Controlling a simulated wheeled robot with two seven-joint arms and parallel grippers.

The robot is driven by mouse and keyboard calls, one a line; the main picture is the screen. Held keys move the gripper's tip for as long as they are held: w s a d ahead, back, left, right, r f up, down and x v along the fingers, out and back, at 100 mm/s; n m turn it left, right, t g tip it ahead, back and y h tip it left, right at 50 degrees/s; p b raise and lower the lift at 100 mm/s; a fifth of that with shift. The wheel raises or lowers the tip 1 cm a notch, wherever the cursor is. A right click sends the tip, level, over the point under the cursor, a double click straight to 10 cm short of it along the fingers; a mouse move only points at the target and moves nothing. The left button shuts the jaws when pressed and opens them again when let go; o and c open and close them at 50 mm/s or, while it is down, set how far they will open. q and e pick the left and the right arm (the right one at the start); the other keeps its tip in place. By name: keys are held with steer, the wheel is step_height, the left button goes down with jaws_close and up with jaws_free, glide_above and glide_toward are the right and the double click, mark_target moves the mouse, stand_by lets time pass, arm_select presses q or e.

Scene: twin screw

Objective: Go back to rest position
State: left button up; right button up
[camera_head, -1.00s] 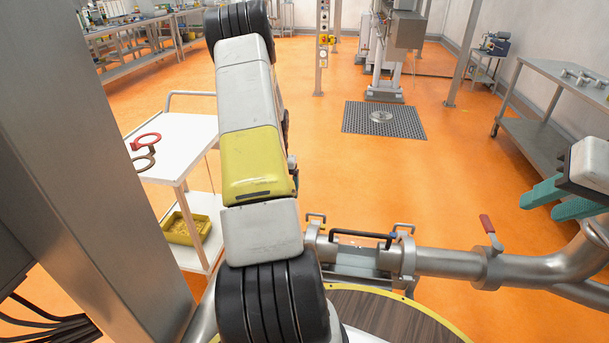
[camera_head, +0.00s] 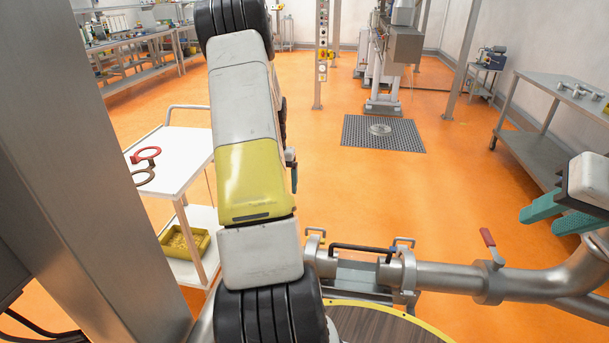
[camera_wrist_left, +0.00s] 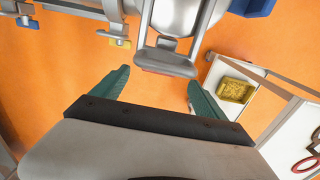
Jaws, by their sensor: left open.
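In the left wrist view my left gripper (camera_wrist_left: 158,88) is open, its two green fingers wide apart with nothing between them. A metal pipe fitting with a grey block (camera_wrist_left: 166,60) shows beyond the fingertips. My right gripper (camera_head: 539,221) is at the right edge of the head view, above the metal pipe (camera_head: 447,277). Its green fingers are apart and empty. The red-handled valve (camera_head: 488,237) stands on the pipe, left of and below that gripper.
A white cart (camera_head: 181,162) at left carries red and brown rings (camera_head: 146,154) and a yellow bin (camera_head: 184,241) on its lower shelf. A metal table (camera_head: 545,92) stands at right.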

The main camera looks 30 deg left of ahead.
arm_select(q)
steer(key=shift+r, duration=0.1)
steer(key=s+d+r+m+t, duration=0.2)
steer(key=s+d+r+t, duration=0.15)
steer(key=d+r, duration=1.5)
steer(key=s+d+r+m+t+h, duration=0.1)
steer(key=s+d+r, duration=0.3)
steer(key=s+d, duration=0.2)
steer(key=s+d+r+m+t+h, duration=0.1)
steer(key=s+d+r, duration=0.3)
steer(key=s, duration=0.7)
steer(key=shift+d+t, duration=0.35)
steer(key=shift+d, duration=0.6)
